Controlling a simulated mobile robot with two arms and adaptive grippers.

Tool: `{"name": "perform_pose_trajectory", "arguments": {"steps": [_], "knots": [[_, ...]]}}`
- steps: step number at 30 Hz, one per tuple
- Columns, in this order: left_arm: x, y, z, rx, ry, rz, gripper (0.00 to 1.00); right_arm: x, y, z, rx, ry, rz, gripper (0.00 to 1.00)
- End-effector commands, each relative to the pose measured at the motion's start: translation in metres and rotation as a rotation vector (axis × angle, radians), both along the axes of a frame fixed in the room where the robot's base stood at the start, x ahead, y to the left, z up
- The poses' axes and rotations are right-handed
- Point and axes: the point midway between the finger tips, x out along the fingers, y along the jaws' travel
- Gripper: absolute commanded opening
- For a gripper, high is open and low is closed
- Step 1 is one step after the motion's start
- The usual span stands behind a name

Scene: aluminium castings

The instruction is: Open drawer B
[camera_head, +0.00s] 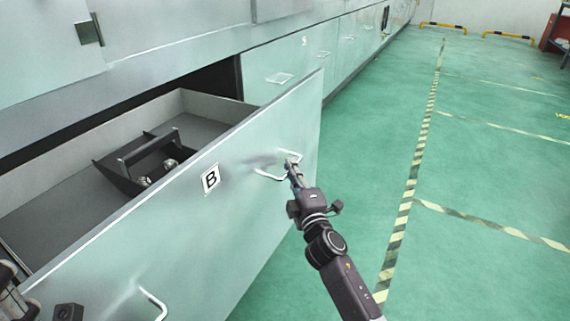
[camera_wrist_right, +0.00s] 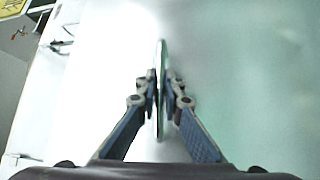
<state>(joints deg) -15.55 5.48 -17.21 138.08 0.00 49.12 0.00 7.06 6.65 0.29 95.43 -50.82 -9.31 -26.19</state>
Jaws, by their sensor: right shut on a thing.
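Drawer B (camera_head: 240,220), a pale grey-green front with a white "B" label (camera_head: 211,178), stands well out from the cabinet. Its right-hand handle (camera_head: 268,175) is a white bar near the far end of the front. My right gripper (camera_head: 292,170) is shut on this handle; in the right wrist view the bar (camera_wrist_right: 161,95) runs between the two fingers (camera_wrist_right: 162,88). A second white handle (camera_head: 153,303) is on the near part of the front. Dark parts, seemingly of my left gripper (camera_head: 12,285), show at the lower left edge; its fingers are not clear.
Inside the drawer is a dark open carrier (camera_head: 140,165) with a crossbar and small shiny round parts. The cabinet row (camera_head: 350,45) with more handles runs away behind. The green floor (camera_head: 490,190) with striped lines is clear on the right.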

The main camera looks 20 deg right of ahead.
Motion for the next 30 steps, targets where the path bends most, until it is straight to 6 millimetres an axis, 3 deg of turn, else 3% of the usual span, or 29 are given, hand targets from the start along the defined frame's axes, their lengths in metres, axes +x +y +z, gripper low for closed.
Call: {"name": "perform_pose_trajectory", "arguments": {"steps": [12, 13, 18, 30], "knots": [[0.0018, -0.0002, -0.0035, 0.000, 0.011, 0.000, 0.40, -0.0023, -0.0004, -0.0024, 0.001, 0.003, 0.002, 0.00], [0.0020, -0.0003, -0.0036, 0.001, 0.012, 0.000, 0.40, -0.0023, -0.0004, -0.0024, 0.001, 0.003, 0.002, 0.09], [0.0023, -0.0004, -0.0035, 0.000, 0.014, 0.000, 0.40, -0.0021, -0.0007, -0.0016, 0.001, 0.002, 0.002, 0.25], [0.0017, 0.0008, -0.0010, -0.004, 0.008, 0.003, 0.40, -0.0111, 0.0003, -0.0021, 0.001, 0.001, 0.001, 0.25]]}}
